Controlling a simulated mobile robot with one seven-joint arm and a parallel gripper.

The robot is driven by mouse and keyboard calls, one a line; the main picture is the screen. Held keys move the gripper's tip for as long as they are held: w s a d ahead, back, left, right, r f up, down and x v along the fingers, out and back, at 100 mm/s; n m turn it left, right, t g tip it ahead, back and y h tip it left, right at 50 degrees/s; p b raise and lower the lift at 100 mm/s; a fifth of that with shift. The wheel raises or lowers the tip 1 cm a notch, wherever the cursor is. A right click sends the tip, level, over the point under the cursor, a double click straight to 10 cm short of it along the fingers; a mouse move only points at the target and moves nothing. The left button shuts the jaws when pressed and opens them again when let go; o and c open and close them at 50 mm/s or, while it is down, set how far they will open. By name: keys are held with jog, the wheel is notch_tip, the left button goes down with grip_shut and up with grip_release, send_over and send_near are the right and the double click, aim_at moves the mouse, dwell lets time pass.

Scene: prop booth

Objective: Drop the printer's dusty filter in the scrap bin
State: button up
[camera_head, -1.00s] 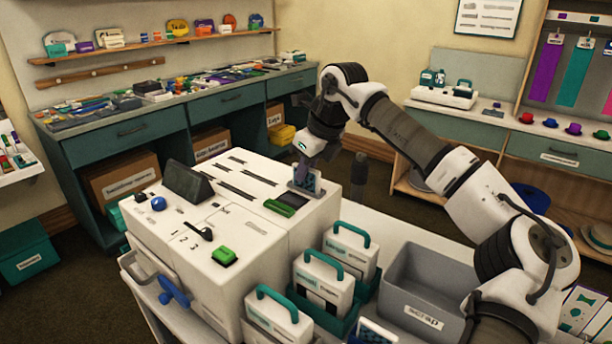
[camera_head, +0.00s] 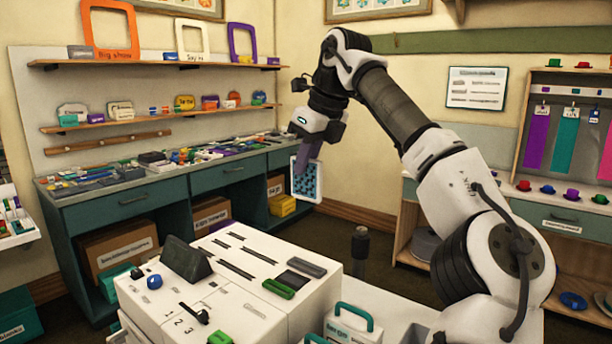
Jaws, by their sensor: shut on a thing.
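My gripper (camera_head: 308,160) is shut on the filter (camera_head: 309,184), a flat panel with a pale frame and a dark, speckled blue face. It hangs upright in the air above and behind the printer's right back corner, clear of the machine. The white printer (camera_head: 240,262) stands at the lower middle, with an open dark slot (camera_head: 300,279) beside a green latch (camera_head: 279,289) on its top. The grey scrap bin (camera_head: 415,335) shows only as a sliver at the bottom edge, and its label is out of view.
A white cartridge with a teal handle (camera_head: 352,322) stands right of the printer, near the bottom edge. A dark post (camera_head: 360,245) rises behind the printer's right side. A teal workbench (camera_head: 150,200) with clutter runs along the back left wall. Open air surrounds the filter.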

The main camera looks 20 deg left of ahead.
dwell(0.3)
jog(key=s+d+f, duration=0.3)
jog(key=d+f, duration=0.4)
jog(key=d, duration=0.5)
jog(key=s+d+f, duration=0.2)
jog(key=d+f, duration=0.5)
jog(key=d, duration=0.4)
jog(key=s+d+f+b, duration=0.2)
jog(key=s+f, duration=0.1)
jog(key=f, duration=0.2)
jog(key=s+d+f+b, duration=0.2)
jog(key=s+d+f, duration=0.1)
jog(key=f, duration=0.3)
jog(key=shift+s+d, duration=0.35)
jog(key=shift+s, duration=0.05)
jog(key=o, duration=0.8)
jog(key=shift+c, duration=0.2)
